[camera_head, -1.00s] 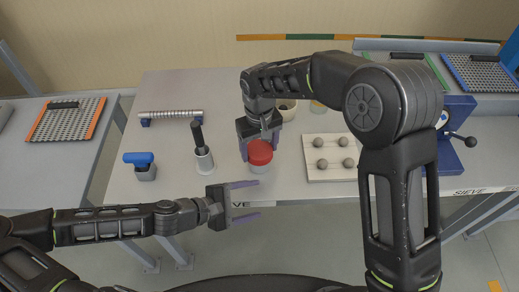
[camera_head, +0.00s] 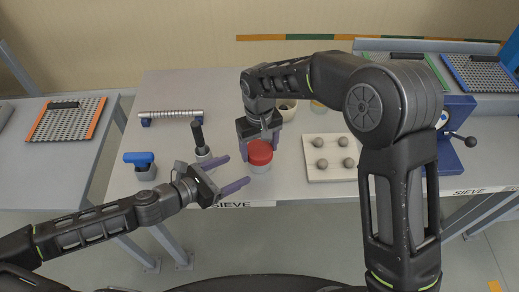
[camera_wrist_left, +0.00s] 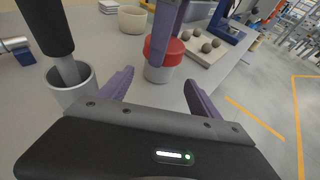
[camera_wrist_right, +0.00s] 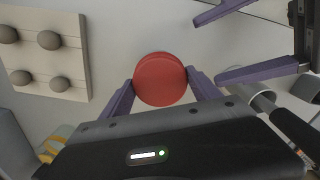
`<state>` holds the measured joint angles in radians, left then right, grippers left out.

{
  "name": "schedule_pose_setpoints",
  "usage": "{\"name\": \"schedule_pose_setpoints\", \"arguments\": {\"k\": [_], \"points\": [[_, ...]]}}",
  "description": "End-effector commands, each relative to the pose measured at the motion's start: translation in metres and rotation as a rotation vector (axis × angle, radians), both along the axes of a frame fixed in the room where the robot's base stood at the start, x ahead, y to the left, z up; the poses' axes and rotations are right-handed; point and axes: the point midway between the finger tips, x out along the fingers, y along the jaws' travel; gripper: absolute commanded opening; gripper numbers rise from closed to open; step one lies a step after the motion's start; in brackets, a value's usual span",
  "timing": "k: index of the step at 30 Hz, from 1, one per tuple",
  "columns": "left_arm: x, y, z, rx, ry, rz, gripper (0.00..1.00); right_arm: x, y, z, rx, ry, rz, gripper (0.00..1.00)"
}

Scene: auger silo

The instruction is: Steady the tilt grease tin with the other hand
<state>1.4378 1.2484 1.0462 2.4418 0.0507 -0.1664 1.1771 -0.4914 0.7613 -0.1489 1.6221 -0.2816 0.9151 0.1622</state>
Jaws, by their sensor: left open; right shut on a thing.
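The tilt grease tin has a red lid (camera_head: 260,152) and a pale body (camera_head: 261,168); it stands upright near the table's front edge. My right gripper (camera_head: 260,146) is shut on it from behind. In the right wrist view the red lid (camera_wrist_right: 160,79) sits between the fingertips. My left gripper (camera_head: 240,172) is open and empty, just left and in front of the tin, its fingers pointing towards it. In the left wrist view the tin (camera_wrist_left: 160,60) shows beyond and between the open fingers, apart from them.
A grey cup with a black-handled tool (camera_head: 199,140) stands close behind my left gripper. A board with several round balls (camera_head: 331,157) lies right of the tin. A blue-topped item (camera_head: 140,160) and a ribbed roller (camera_head: 170,114) are to the left. A beige pot (camera_wrist_left: 132,19) stands behind.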

Motion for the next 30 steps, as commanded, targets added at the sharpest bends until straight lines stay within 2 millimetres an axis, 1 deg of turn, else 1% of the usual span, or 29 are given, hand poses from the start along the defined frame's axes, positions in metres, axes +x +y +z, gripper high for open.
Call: {"name": "schedule_pose_setpoints", "arguments": {"k": [5, 8, 21, 25, 30], "points": [[0.006, -0.009, -0.003, 0.000, -0.002, -0.003, 0.73, 0.000, 0.000, 0.000, 0.000, -0.001, 0.000, 0.49], [0.012, -0.017, -0.007, 0.000, -0.001, -0.004, 0.73, 0.000, 0.000, 0.000, 0.000, -0.001, 0.000, 0.49], [0.049, -0.063, -0.029, -0.002, 0.001, -0.002, 0.73, 0.000, 0.000, 0.000, 0.000, -0.001, 0.000, 0.49], [0.056, -0.071, -0.033, 0.000, -0.001, -0.001, 0.73, 0.000, 0.000, 0.000, 0.000, -0.001, 0.000, 0.49], [0.059, -0.075, -0.035, 0.001, -0.001, -0.001, 0.73, 0.000, 0.000, 0.000, 0.000, -0.001, 0.000, 0.49]]}}
